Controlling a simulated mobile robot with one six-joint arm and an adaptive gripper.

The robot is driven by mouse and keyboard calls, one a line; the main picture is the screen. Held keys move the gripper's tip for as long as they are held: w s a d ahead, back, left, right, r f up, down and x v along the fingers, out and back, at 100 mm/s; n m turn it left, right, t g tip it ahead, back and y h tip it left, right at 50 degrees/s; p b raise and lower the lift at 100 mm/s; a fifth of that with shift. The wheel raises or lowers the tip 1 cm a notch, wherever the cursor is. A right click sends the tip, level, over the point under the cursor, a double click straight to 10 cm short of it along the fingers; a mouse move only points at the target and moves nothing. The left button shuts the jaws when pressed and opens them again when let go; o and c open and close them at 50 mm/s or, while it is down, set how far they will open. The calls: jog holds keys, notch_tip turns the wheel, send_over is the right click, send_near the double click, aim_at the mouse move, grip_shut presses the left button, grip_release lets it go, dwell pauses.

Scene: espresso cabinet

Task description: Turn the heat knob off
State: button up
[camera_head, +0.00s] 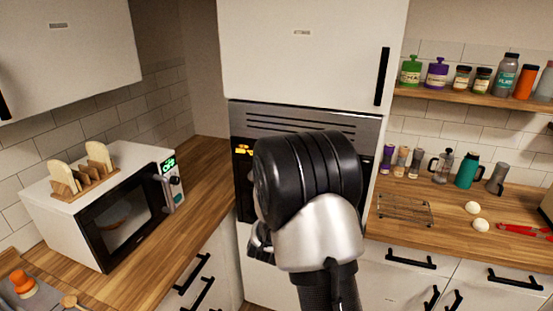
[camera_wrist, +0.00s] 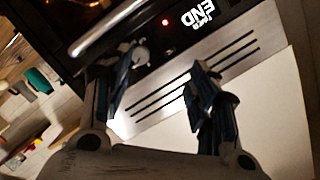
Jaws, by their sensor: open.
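The built-in appliance (camera_head: 310,122) in the tall white cabinet has a slotted metal panel and a lit orange display (camera_head: 243,150). My arm hides most of its front in the head view. In the wrist view the black control panel (camera_wrist: 172,42) shows upside-down white "END" lettering and a red light. A small grey knob (camera_wrist: 141,55) stands on it, close by the left finger; contact and its turned position are unclear. My gripper (camera_wrist: 160,66) is open, its fingers apart in front of the panel, with nothing held between them.
A silver handle bar (camera_wrist: 108,27) runs close above the left finger. A white microwave (camera_head: 108,205) with a toast rack on top stands on the left counter. The right counter holds a wire rack (camera_head: 405,210), bottles and eggs. A spice shelf (camera_head: 480,95) hangs above.

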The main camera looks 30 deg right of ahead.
jog(key=w+d, duration=0.3)
jog(key=d, duration=0.2)
jog(key=w+d+f+m+h, duration=0.1)
jog(key=w+d, duration=0.2)
jog(key=d, duration=0.3)
jog(key=w+d+h, duration=0.1)
jog(key=w+d, duration=0.2)
jog(key=d, duration=0.2)
jog(key=shift+w+d+f+m+g, duration=0.15)
jog(key=shift+w+d+m+g, duration=0.15)
jog(key=shift+d+m, duration=0.1)
jog(key=shift+c, duration=0.3)
jog(key=c, duration=1)
